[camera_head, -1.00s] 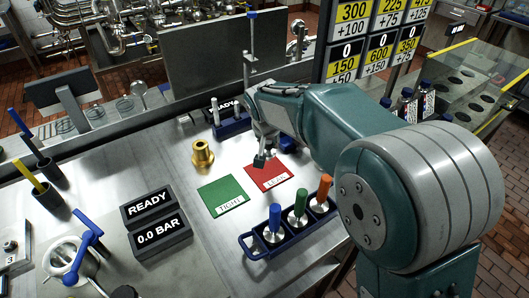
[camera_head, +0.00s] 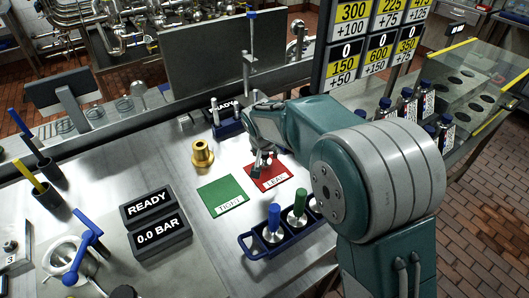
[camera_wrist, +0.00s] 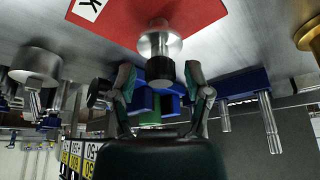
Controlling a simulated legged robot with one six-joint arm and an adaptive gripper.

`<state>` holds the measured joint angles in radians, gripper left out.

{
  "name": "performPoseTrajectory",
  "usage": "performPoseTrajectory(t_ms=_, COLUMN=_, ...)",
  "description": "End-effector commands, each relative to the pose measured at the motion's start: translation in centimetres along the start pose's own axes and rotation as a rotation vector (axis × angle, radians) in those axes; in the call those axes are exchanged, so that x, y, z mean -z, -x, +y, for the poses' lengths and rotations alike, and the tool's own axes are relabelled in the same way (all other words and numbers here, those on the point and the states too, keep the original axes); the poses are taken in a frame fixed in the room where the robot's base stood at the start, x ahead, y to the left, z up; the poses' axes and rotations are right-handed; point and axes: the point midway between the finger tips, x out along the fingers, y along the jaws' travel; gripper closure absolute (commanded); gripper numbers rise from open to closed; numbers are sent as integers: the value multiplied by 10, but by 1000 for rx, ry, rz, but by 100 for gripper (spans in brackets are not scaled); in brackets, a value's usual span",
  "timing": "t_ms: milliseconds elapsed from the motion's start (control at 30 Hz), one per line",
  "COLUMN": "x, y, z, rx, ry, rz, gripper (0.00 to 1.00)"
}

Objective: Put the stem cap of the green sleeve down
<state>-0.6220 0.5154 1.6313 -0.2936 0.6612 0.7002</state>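The stem cap (camera_wrist: 160,45), a silver flanged piece with a black knurled end, shows in the wrist view against the red LEAK pad (camera_wrist: 110,22). I cannot tell whether it touches the pad. My gripper (camera_wrist: 161,78) has its fingers apart, one on each side of the black end, with visible gaps. In the head view, my gripper (camera_head: 262,165) is low over the red pad (camera_head: 272,182) and largely hides the cap. The green-handled sleeve (camera_head: 298,215) stands in the blue rack (camera_head: 250,250) beside a blue-handled one.
The green TIGHT pad (camera_head: 221,194) is bare. A brass fitting (camera_head: 202,153) stands behind it. The READY and 0.0 BAR displays (camera_head: 160,238) are at left. Open steel worktop lies around the pads.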

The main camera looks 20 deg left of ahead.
Motion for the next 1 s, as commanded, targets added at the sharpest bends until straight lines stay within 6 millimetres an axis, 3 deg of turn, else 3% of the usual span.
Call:
performPoseTrajectory(t_ms=367, x=1, y=4, z=0, rx=0, ry=0, rz=1, gripper=31)
performPoseTrajectory(t_ms=467, x=1, y=17, z=0, rx=2, ry=0, rz=3, gripper=31)
performPoseTrajectory(t_ms=800, x=1, y=87, z=0, rx=2, ry=0, rz=4, gripper=31)
performPoseTrajectory(t_ms=1000, x=1, y=114, z=0, rx=0, ry=0, rz=1, gripper=31)
